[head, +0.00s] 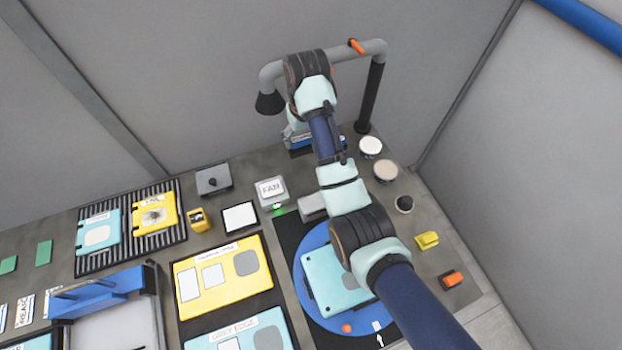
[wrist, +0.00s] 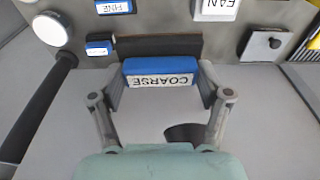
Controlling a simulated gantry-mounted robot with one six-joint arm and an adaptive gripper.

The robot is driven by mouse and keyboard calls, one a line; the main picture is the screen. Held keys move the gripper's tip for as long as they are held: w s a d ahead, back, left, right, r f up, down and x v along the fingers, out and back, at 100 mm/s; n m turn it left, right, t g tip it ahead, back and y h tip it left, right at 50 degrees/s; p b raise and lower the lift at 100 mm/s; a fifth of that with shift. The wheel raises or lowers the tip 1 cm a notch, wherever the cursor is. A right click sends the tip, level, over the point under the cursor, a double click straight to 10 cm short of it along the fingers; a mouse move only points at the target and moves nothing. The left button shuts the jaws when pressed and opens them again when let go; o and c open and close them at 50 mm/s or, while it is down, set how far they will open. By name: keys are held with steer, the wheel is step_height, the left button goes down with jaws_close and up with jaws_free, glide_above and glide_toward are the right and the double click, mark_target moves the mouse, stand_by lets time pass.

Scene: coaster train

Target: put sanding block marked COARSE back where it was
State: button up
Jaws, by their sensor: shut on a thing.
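The sanding block marked COARSE, blue with a white label, shows in the wrist view (wrist: 160,70) between the two fingers of my gripper (wrist: 160,88). The gripper is shut on it. In the head view, my gripper (head: 297,130) is at the back of the bench, and a blue edge of the block (head: 301,141) shows beneath it. A dark strip (wrist: 160,46) lies just beyond the block in the wrist view; I cannot tell whether the block touches it. A blue block marked FINE (wrist: 115,7) is farther off. The spot the block came from is not clear.
A small blue labelled item (wrist: 98,48) is close to the left finger. A pipe on a dark post (head: 370,95) stands by my arm. A blue turntable (head: 310,315) holds a teal case.

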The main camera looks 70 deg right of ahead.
steer(key=shift+w+a+f, duration=0.1)
steer(key=shift+f, duration=0.1)
step_height(320, 180, down, 20)
steer(key=b, duration=0.3)
steer(key=shift+w+r, duration=0.1)
steer(key=shift+r, duration=0.1)
steer(key=shift+f, duration=0.1)
steer(key=o, duration=1.2)
steer(key=r+p, duration=0.1)
steer(key=r, duration=0.3)
steer(key=s+a+r, duration=0.1)
steer(key=r, duration=0.3)
steer(key=r+p, duration=0.1)
steer(key=r, duration=0.3)
steer(key=shift+s+a+p, duration=0.15)
steer(key=shift+a+p, duration=0.1)
steer(key=shift+p, duration=0.05)
